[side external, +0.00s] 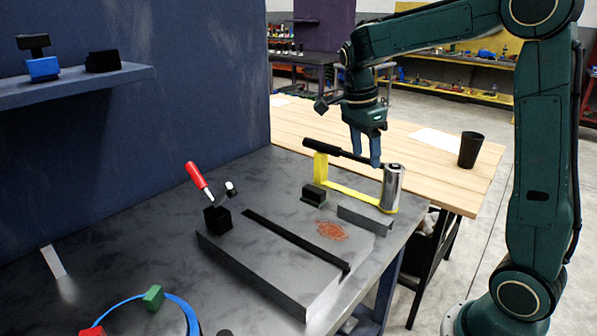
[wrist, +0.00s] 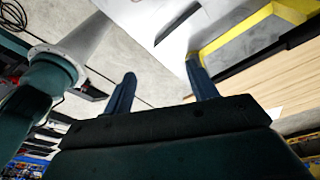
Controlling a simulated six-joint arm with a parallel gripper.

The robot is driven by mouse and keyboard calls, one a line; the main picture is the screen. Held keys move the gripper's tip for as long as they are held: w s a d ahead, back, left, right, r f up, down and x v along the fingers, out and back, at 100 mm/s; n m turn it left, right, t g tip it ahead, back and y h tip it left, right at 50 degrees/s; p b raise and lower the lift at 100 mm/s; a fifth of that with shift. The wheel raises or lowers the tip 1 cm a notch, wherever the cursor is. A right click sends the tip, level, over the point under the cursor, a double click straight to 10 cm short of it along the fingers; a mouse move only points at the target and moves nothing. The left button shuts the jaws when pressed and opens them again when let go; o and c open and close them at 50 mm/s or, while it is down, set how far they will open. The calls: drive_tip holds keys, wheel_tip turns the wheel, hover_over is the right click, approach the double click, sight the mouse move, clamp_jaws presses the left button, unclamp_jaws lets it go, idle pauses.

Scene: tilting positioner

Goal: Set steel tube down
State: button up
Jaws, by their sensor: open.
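The steel tube (side external: 393,187) is a short shiny cylinder standing upright near the right edge of the grey work table, in the side external view. Yellow shows around its lower end, where it meets a yellow bracket (side external: 348,191). My gripper (side external: 366,157) is above and to the left of the tube, fingers pointing down, apart and with nothing visible between them. In the wrist view my gripper (wrist: 161,75) shows two separated blue fingers. I cannot clearly make out the tube in the wrist view.
A black bar (side external: 322,148) tops the yellow bracket, close to my fingers. A slotted grey plate (side external: 275,262), a red-handled clamp (side external: 198,178) and a small black block (side external: 314,194) are on the grey table. A wooden bench (side external: 300,120) with a black cup (side external: 470,150) stands behind.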

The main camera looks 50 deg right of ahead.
drive_tip(key=s+a+r+n+t, duration=0.1)
drive_tip(key=s+a+n+t, duration=0.2)
drive_tip(key=n, duration=0.9)
drive_tip(key=s+a+r+n+t+y, duration=0.1)
drive_tip(key=s+a+n+t, duration=0.3)
drive_tip(key=s+a+n, duration=0.6)
drive_tip(key=s+n, duration=0.2)
drive_tip(key=s, duration=0.2)
